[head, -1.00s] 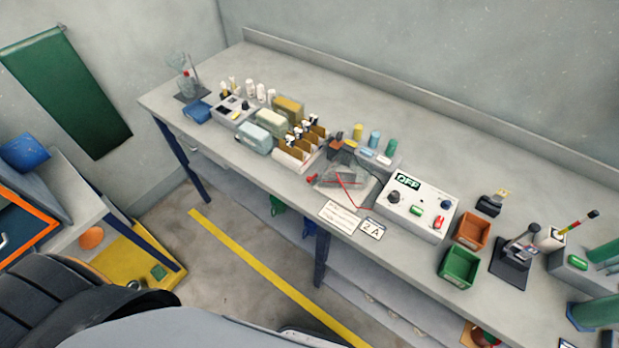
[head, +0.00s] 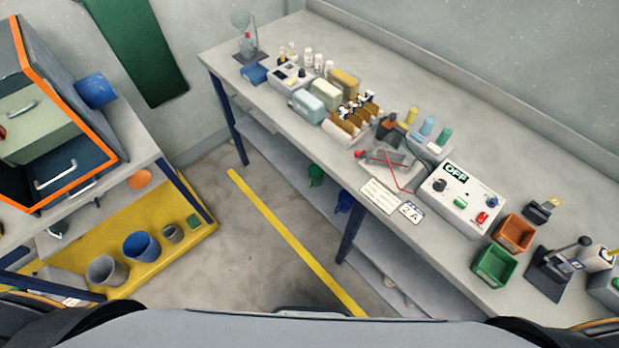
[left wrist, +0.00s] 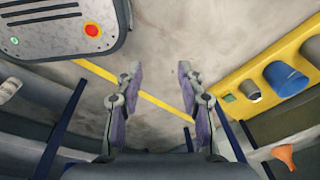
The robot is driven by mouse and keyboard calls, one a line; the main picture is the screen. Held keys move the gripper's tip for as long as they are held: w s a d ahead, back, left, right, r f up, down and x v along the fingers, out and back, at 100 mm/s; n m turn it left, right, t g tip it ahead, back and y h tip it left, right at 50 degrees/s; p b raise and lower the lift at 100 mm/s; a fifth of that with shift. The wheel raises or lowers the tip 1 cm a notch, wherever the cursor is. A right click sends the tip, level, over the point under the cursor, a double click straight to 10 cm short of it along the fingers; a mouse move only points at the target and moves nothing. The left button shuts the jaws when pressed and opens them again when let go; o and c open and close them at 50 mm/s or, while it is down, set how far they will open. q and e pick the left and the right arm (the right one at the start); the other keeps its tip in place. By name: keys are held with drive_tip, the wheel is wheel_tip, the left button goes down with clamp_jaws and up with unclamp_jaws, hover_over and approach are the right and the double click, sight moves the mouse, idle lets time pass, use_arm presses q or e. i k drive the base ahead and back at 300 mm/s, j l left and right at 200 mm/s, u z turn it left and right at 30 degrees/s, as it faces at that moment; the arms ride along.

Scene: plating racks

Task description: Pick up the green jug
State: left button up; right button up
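A green jug (head: 316,174) stands on the shelf under the long grey workbench in the head view, near the middle of the picture. A blue jug (head: 344,201) is to its right on the same shelf. My left gripper (left wrist: 160,75) shows in the left wrist view with its two fingers apart and nothing between them, over the floor. The green jug is not clearly seen in the left wrist view. Neither gripper shows in the head view.
The workbench (head: 290,50) carries a control box (head: 460,197), a green bin (head: 494,266) and an orange bin (head: 514,233). At left, a yellow lower shelf (head: 115,284) holds several containers. Floor with a yellow line (head: 290,238) lies between.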

sight(316, 173)
drive_tip(key=i+j+z, duration=0.1)
drive_tip(key=z, duration=0.3)
drive_tip(key=j+z, duration=0.25)
drive_tip(key=z, duration=0.15)
drive_tip(key=j+z, duration=0.25)
drive_tip(key=z, duration=0.2)
drive_tip(key=j+z, duration=0.2)
drive_tip(key=z, duration=0.2)
drive_tip(key=j+z, duration=0.1)
drive_tip(key=j, duration=0.3)
drive_tip(key=k+j, duration=0.15)
drive_tip(key=j, duration=0.2)
drive_tip(key=k+j+z, duration=0.15)
drive_tip(key=j, duration=0.6)
drive_tip(key=k+j+z, duration=0.15)
drive_tip(key=j, duration=0.2)
